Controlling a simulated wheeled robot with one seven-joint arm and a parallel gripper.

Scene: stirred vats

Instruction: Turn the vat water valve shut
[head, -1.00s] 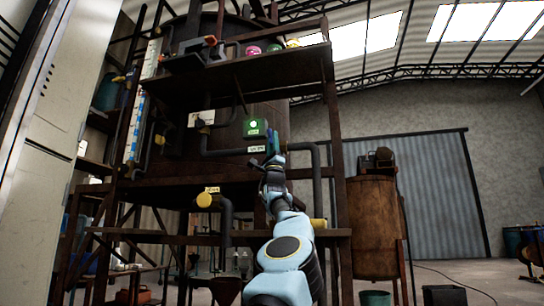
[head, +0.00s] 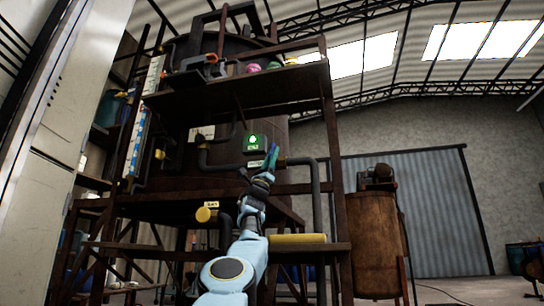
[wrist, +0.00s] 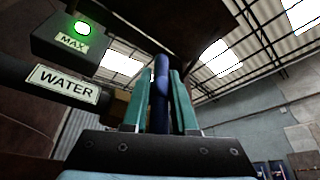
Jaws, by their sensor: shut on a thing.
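The blue valve handle (wrist: 161,90) stands nearly upright in the wrist view, between the teal fingers of my gripper (wrist: 162,95). My gripper is shut on it. A white WATER label (wrist: 64,83) is on the dark pipe to its left. In the head view my gripper (head: 272,157) is at the pipe, just right of the small WATER label (head: 256,164). The fingers hide much of the handle there. The valve body is mostly hidden behind the gripper.
A dark box marked MAX (wrist: 72,41) with a lit green lamp is above the label; it also shows in the head view (head: 256,143). A wooden shelf (head: 240,83) overhangs the valve. A yellow cylinder (head: 298,239) lies on the lower shelf. A yellow-handled fitting (head: 205,214) is lower left.

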